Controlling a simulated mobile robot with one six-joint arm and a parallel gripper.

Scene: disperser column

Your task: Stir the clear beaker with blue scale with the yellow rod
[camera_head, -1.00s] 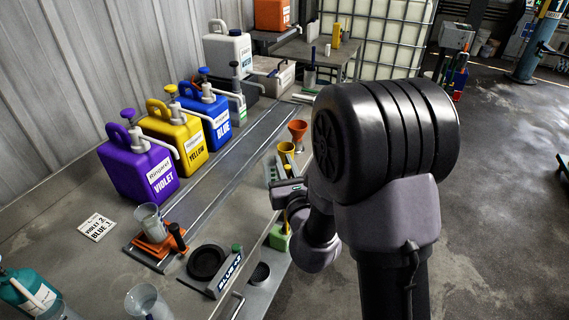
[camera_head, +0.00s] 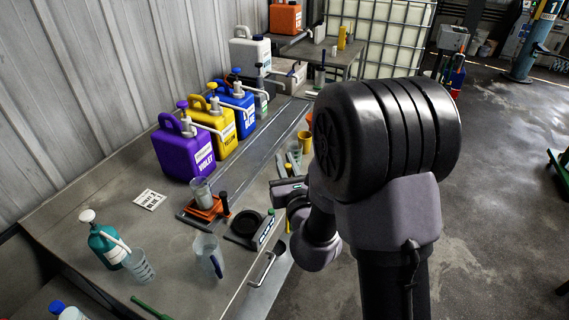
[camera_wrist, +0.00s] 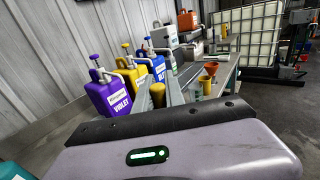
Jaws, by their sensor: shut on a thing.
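A clear beaker (camera_head: 208,255) with a dark blue strip stands upright on the bench at the front. Another clear beaker (camera_head: 137,265) with fine marks stands to its left. A third clear beaker (camera_head: 201,191) stands on an orange stand. I cannot read the scale colours surely. My gripper (camera_head: 289,205) is at the bench's right edge, right of the beakers and apart from them, partly hidden by my arm. A thin piece of the yellow rod (camera_head: 288,224) shows under it, and it is shut on this.
Violet (camera_head: 185,150), yellow (camera_head: 213,125) and blue (camera_head: 236,108) pump jugs stand along the wall. A teal bottle (camera_head: 106,246) is at the left. A label card (camera_head: 149,199) lies flat.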

